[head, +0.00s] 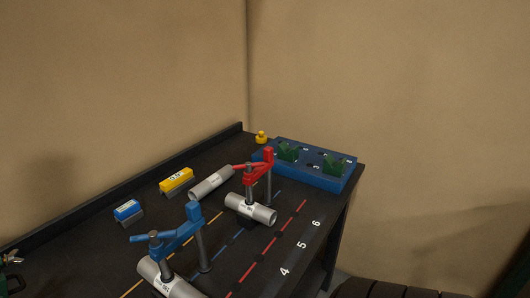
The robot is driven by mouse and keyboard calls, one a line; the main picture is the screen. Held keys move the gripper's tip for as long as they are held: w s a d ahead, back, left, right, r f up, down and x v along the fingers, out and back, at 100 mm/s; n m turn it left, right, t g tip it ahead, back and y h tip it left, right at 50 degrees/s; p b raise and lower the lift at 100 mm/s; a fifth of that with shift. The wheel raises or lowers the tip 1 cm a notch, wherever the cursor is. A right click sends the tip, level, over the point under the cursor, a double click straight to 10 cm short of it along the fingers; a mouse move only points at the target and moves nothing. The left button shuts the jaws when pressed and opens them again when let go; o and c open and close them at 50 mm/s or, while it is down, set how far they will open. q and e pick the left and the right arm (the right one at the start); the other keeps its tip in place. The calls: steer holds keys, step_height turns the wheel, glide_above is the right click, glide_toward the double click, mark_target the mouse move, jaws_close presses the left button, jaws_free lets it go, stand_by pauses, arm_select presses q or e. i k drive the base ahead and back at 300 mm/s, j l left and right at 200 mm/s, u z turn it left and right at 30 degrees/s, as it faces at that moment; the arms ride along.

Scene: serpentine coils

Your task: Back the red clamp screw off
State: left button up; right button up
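The red clamp (268,157) stands on the dark bench. Its red arm reaches left from an upright grey post. Its screw (248,180) points down at a short grey pipe (262,214) with a white label, and its lower end appears to meet the pipe. A thin red handle (239,166) sticks out to the left near the screw's top. Whether the screw presses on the pipe is too small to tell. Neither of my grippers can be made out in the head view.
A blue clamp (180,232) stands nearer, over another grey pipe (178,288). A loose grey pipe (212,182), a yellow-topped block (176,179) and a blue-topped block (128,210) lie left. A blue tray (315,176) with green pieces and a yellow knob (262,136) sit behind.

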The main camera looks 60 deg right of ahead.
mark_target(247, 166)
steer(key=z, duration=1.75)
